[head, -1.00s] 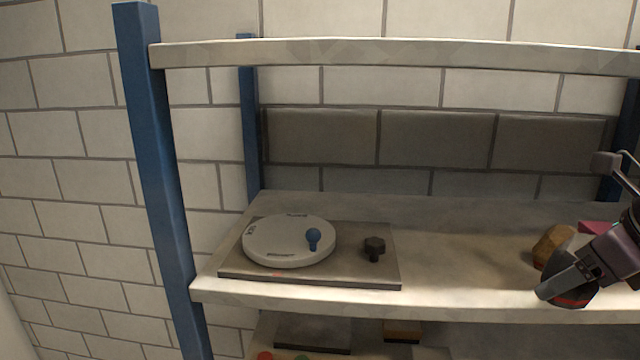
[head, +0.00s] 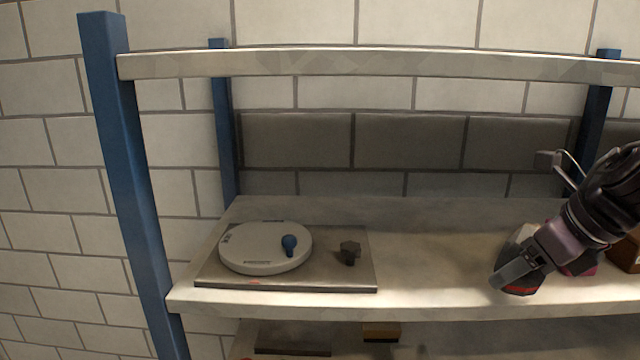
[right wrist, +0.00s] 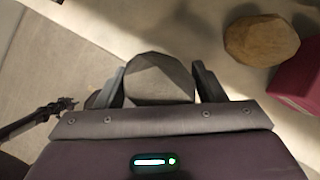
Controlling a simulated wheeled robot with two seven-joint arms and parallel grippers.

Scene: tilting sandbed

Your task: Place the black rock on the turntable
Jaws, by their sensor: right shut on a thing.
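My right gripper (head: 515,278) is shut on the black rock (right wrist: 160,78), a dark grey faceted stone that shows between the two fingers in the right wrist view. In the head view the gripper is at the front right of the shelf, and its fingers and wrist largely hide the rock. The turntable (head: 240,262) is a pale round disc on a flat grey-brown base at the left of the same shelf. The gripper is well to the right of the turntable. My left gripper is not seen in the head view.
A dark knob (head: 350,252) stands on the base, right of the disc. A tan rock (right wrist: 260,40) and a crimson block (right wrist: 298,82) lie near my right gripper. A blue post (head: 125,190) and upper shelf board (head: 370,63) frame the space.

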